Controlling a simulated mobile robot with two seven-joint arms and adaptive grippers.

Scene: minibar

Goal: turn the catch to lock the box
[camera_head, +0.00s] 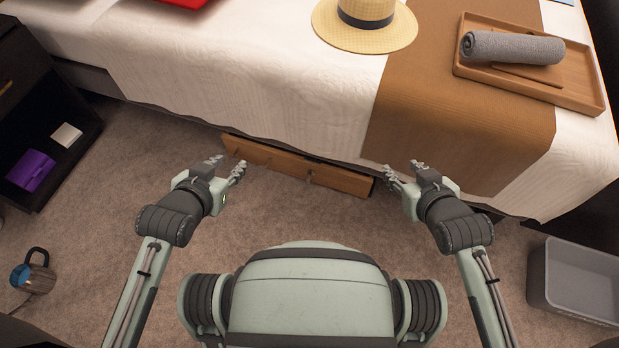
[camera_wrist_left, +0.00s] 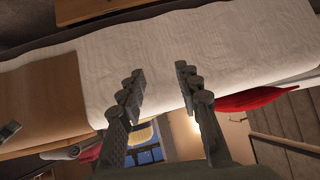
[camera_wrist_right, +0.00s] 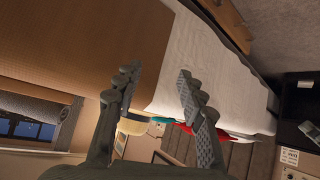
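A long wooden box (camera_head: 270,158) lies on the carpet under the front edge of the bed, with its front face showing. Small metal fittings stick out from its front, one of them (camera_head: 309,177) right of the middle. They are too small to tell which is the catch or how it is turned. My left gripper (camera_head: 228,164) is open and empty above the left end of the box. My right gripper (camera_head: 402,168) is open and empty, just right of the box's right end. Both wrist views show the fingers apart with nothing between them.
The bed (camera_head: 250,95) overhangs the box from behind. On it are a straw hat (camera_head: 365,38) and a wooden tray (camera_head: 575,90) with a rolled grey towel (camera_head: 512,48). A grey bin (camera_head: 575,282) stands at right, a dark cabinet (camera_head: 45,110) at left. The carpet before the box is clear.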

